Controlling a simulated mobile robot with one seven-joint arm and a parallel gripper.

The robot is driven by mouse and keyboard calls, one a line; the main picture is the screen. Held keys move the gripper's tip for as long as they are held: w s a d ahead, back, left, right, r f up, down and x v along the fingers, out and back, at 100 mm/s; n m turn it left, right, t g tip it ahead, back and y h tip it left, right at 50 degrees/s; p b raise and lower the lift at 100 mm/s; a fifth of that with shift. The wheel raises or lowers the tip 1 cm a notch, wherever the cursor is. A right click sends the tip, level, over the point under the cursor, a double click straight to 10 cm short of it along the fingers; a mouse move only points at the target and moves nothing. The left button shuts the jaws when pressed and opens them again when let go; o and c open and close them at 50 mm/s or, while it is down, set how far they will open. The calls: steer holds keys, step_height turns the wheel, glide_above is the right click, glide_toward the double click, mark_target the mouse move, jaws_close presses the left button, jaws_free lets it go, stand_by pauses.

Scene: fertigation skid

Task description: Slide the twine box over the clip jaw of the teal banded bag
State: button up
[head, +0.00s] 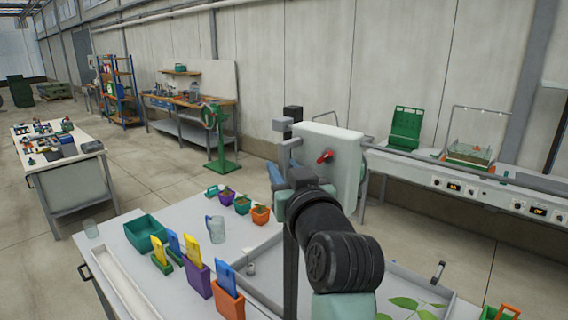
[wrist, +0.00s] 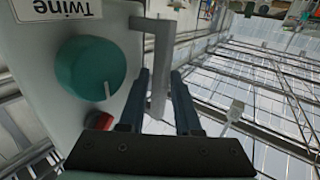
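The twine box (head: 345,150) is a pale box with a red lever on its face, standing high above the table beside a dark post. In the wrist view the twine box (wrist: 45,60) fills the left side, with an upside-down "Twine" label, a teal knob and a red button. A grey bar handle (wrist: 160,60) sticks out from its side. My gripper (wrist: 160,82) has its two dark fingers on either side of this handle and appears shut on it. In the head view my wrist partly covers the gripper. I cannot make out the teal banded bag or its clip jaw.
The table (head: 130,215) below holds a green bin (head: 145,232), a clear jug (head: 216,230), small plant pots and coloured holders with blue and yellow packets. A grey post (head: 291,270) rises beside the box. A control bench (head: 400,165) runs along the wall behind.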

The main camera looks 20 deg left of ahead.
jaws_close()
stand_by(1.4)
